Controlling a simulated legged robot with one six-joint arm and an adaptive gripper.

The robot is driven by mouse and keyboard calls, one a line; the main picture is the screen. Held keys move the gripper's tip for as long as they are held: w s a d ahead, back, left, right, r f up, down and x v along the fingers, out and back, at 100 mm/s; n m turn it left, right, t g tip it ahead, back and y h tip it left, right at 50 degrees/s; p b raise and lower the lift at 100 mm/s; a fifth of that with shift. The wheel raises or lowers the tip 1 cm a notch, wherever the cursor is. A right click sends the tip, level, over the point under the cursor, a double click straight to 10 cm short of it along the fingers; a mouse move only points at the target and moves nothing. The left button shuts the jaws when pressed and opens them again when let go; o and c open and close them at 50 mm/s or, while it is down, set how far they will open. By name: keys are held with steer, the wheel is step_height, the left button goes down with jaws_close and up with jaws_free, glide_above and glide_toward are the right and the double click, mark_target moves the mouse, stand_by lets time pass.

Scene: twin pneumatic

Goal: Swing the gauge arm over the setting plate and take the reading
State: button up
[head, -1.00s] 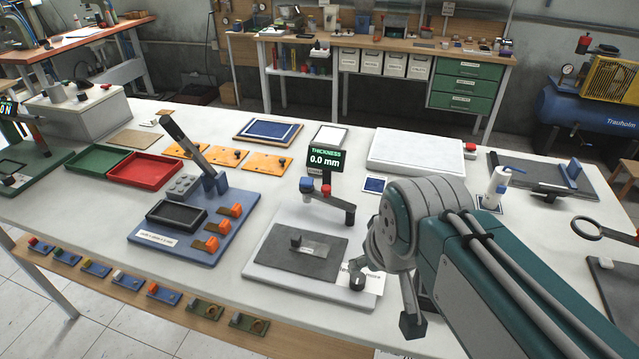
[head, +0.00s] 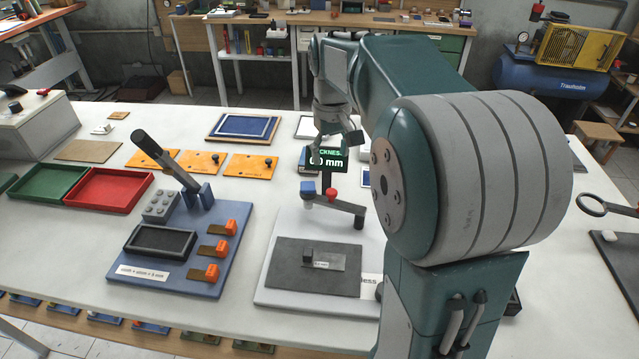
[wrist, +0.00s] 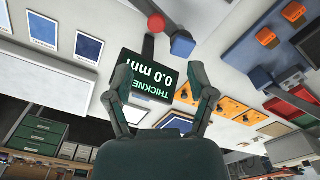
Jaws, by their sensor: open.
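The thickness gauge stands on a white base (head: 280,285) at the middle front of the table in the head view. The display (head: 327,160) is partly hidden by my gripper (head: 337,143); in the wrist view the display (wrist: 150,75) reads 0.0 mm, upside down. My gripper (wrist: 160,82) is open and empty, its fingers either side of the display's view.
A blue fixture (head: 225,265) with a tilted black lever (head: 165,160) stands left of the gauge. Red (head: 110,188) and green (head: 48,187) trays and orange plates (head: 250,166) lie farther left and back.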

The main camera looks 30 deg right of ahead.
mark_target(332, 191)
steer(key=f, duration=0.9)
steer(key=shift+d, duration=0.3)
steer(key=shift+a+f, duration=0.15)
steer(key=shift+f, duration=0.45)
jaws_close()
